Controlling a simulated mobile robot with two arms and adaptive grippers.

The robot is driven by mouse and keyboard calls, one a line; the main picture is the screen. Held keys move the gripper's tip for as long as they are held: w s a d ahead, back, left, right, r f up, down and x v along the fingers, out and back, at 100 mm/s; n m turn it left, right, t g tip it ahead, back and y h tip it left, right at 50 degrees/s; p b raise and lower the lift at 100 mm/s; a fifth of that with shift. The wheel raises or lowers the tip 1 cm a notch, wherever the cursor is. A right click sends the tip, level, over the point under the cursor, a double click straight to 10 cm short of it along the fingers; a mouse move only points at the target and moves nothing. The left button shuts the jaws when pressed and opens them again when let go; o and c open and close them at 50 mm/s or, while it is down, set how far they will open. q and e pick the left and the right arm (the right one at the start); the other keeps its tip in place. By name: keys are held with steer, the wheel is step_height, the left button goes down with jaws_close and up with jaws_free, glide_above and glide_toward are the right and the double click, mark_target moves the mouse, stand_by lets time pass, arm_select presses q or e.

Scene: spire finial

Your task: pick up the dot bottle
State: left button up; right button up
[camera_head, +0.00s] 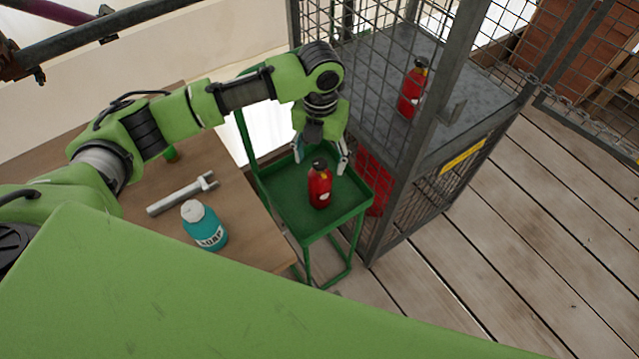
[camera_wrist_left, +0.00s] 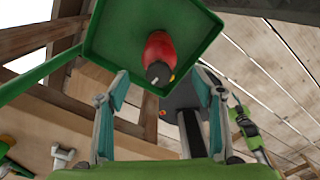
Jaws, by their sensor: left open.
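A red bottle with a black cap and a pale round mark (camera_head: 320,189) stands upright on the green tray stand (camera_head: 275,205); I take it as the dot bottle. In the left wrist view the bottle (camera_wrist_left: 160,50) shows from above, cap toward me, ahead of the fingers. My left gripper (camera_head: 320,157) is open and empty, pointing down just behind and above the bottle in the head view. Its two fingers (camera_wrist_left: 161,85) are spread wide in the wrist view, with the bottle lying between their lines. No contact shows. My right gripper is not in view.
Another red bottle (camera_head: 411,92) stands on a grey shelf (camera_head: 375,65) inside a wire mesh cage right beside the stand. A teal soap bottle (camera_head: 204,228) and a grey wrench (camera_head: 181,194) are on the wooden table (camera_head: 240,215) to the left. The tray has a raised rim.

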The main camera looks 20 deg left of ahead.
mark_target(320, 174)
arm_select(q)
steer(key=shift+a+f, duration=0.1)
steer(key=shift+f, duration=0.85)
steer(key=shift+w+f+p, duration=0.1)
steer(key=shift+f+p, duration=0.3)
steer(key=shift+f, duration=2.25)
steer(key=c, duration=1.6)
steer(key=shift+r, duration=0.1)
jaws_close()
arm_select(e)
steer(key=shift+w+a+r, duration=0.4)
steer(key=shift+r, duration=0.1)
